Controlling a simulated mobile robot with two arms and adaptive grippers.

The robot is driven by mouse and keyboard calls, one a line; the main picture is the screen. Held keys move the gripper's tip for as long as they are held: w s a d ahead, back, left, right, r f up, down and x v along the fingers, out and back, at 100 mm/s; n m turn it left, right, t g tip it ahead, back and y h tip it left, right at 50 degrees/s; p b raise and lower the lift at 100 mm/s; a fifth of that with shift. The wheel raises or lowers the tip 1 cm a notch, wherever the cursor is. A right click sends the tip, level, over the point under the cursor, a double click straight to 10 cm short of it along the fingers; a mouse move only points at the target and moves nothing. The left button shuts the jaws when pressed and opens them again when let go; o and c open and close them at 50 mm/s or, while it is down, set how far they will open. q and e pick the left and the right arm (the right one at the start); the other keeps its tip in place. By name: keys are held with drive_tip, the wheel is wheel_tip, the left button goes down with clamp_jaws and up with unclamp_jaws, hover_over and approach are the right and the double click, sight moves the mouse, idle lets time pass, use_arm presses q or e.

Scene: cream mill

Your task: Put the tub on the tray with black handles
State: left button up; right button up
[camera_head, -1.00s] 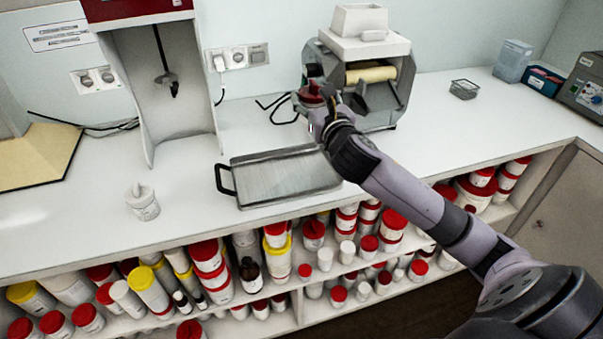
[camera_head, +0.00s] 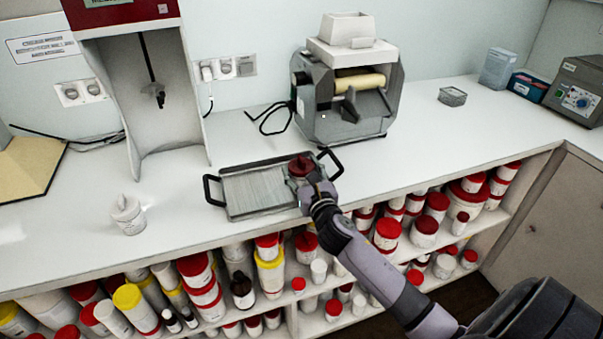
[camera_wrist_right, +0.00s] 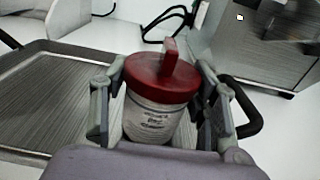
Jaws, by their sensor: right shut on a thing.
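The tub has a red lid with an upright tab and a white labelled body; it shows clearly in the right wrist view (camera_wrist_right: 155,105). My right gripper (camera_wrist_right: 160,112) is shut on the tub, with a finger on each side of its body. In the head view the tub's red lid (camera_head: 301,165) shows over the right part of the tray with black handles (camera_head: 245,190). The gripper (camera_head: 310,180) hides part of the tub and tray there. I cannot tell whether the tub touches the tray. My left gripper is not in view.
A roller mill (camera_head: 345,95) stands behind the tray. A stand with a stirrer (camera_head: 140,90) and a white tub (camera_head: 128,215) are to the left. Shelves below the counter hold several containers.

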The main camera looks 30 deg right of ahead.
drive_tip(key=shift+f, duration=0.1)
drive_tip(key=o, duration=1.2)
drive_tip(key=b+v, duration=0.1)
drive_tip(key=v, duration=1.1)
